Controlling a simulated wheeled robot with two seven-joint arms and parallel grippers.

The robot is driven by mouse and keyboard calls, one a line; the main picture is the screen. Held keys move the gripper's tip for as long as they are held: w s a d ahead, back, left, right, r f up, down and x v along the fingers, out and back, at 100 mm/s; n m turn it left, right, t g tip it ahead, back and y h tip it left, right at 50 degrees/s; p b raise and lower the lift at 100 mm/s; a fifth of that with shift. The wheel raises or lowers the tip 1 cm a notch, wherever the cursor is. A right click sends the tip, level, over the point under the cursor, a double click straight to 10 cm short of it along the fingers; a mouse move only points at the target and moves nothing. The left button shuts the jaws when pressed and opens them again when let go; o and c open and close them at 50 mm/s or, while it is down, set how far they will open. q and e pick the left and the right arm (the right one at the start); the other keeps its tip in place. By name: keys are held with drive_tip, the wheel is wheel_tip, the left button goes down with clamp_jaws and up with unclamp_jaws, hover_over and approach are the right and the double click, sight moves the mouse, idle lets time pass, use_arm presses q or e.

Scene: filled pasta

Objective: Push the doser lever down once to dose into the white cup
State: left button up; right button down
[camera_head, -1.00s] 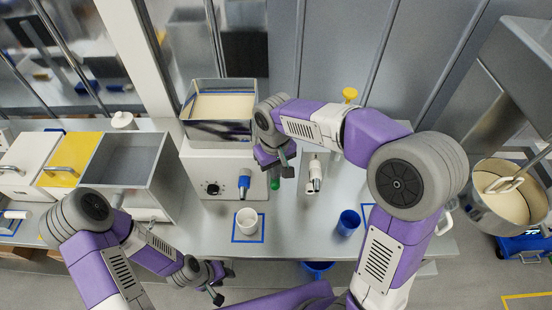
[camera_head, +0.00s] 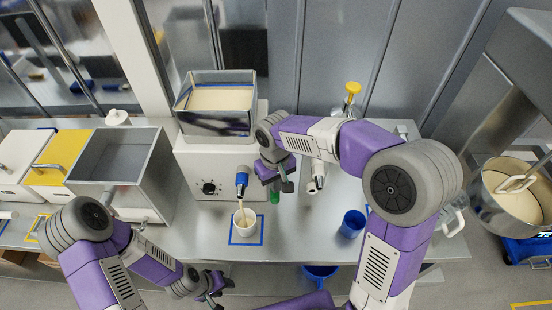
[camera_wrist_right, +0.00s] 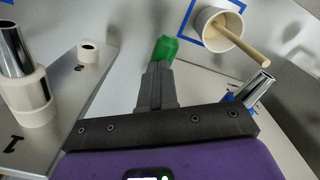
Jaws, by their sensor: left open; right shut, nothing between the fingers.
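The doser (camera_head: 205,170) is a white box with a black knob and a metal hopper of cream filling on top. Its blue-collared nozzle (camera_head: 242,181) pours a cream stream into the white cup (camera_head: 245,217), which stands in a blue outlined square. The cup and stream also show in the right wrist view (camera_wrist_right: 215,28). The green lever tip (camera_head: 275,197) is low at the doser's right side. My right gripper (camera_head: 276,185) is shut and empty, its fingertips at the green tip (camera_wrist_right: 165,48); exact contact is hard to tell. My left gripper (camera_head: 217,289) is open and empty near the front edge.
A blue cup (camera_head: 352,223) stands right of the white cup. Another metal nozzle (camera_head: 318,178) and a yellow-topped part (camera_head: 352,88) are behind my right arm. An open metal bin (camera_head: 120,165) is at left, a mixer bowl (camera_head: 510,195) at right.

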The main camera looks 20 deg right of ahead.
drive_tip(key=shift+f+b, duration=1.2)
drive_tip(key=shift+f, duration=0.75)
wheel_tip(320, 180, up, 12)
drive_tip(key=p, duration=1)
drive_tip(key=shift+r, duration=0.15)
wheel_tip(320, 180, up, 5)
drive_tip(key=p, duration=0.4)
drive_tip(key=shift+w, duration=0.1)
